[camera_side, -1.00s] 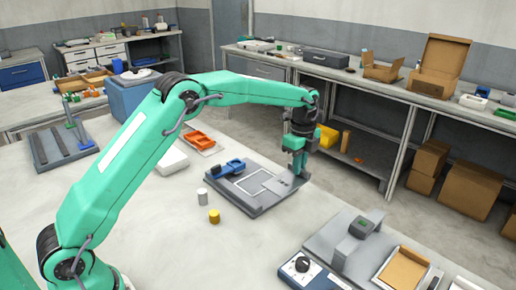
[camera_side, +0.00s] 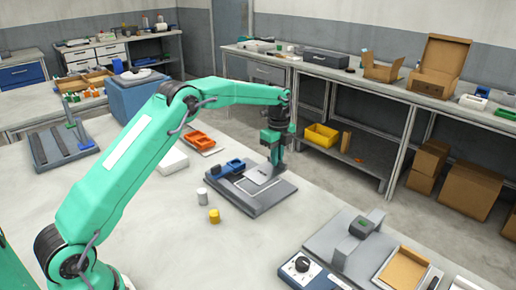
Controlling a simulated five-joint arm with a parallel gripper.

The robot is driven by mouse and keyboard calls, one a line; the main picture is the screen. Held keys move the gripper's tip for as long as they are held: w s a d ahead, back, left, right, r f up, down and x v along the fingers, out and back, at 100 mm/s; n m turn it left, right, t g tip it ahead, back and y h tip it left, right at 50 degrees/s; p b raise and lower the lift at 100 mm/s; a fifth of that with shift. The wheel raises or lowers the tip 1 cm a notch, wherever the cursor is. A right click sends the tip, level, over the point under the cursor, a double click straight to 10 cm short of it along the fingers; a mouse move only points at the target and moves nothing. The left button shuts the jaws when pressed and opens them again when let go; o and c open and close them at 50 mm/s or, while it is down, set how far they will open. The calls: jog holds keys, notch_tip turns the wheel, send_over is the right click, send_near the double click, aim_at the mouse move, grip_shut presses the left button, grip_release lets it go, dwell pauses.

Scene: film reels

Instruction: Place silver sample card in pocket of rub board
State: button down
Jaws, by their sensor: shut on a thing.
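The silver sample card (camera_side: 261,176) is a thin light-grey plate. My gripper (camera_side: 274,166) is shut on its far edge. The card is at the white-outlined pocket of the dark grey rub board (camera_side: 284,188), in the middle of the board. Part of the pocket outline (camera_side: 243,186) shows on the card's left side. I cannot tell whether the card lies flat in the pocket or hangs just above it. My fingers hide the card's far edge.
A blue tool (camera_side: 229,168) sits on the board's left part. A grey cylinder (camera_side: 202,195) and a yellow cylinder (camera_side: 214,216) stand in front of the board. An orange tray (camera_side: 200,140) lies behind left. A grey machine (camera_side: 345,245) stands front right.

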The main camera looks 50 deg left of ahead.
aim_at(269, 166)
jog(key=a+f, duration=0.1)
jog(key=w+a+f, duration=0.1)
jog(key=a, duration=0.1)
jog(key=w+a+f, duration=0.1)
jog(key=a, duration=0.1)
jog(key=shift+a+f, duration=0.2)
jog(key=shift+a, duration=0.05)
jog(key=shift+f, duration=2)
jog(key=shift+f, duration=0.15)
jog(key=c, duration=1.5)
grip_release()
notch_tip(269, 166, up, 12)
jog(key=shift+r, duration=0.25)
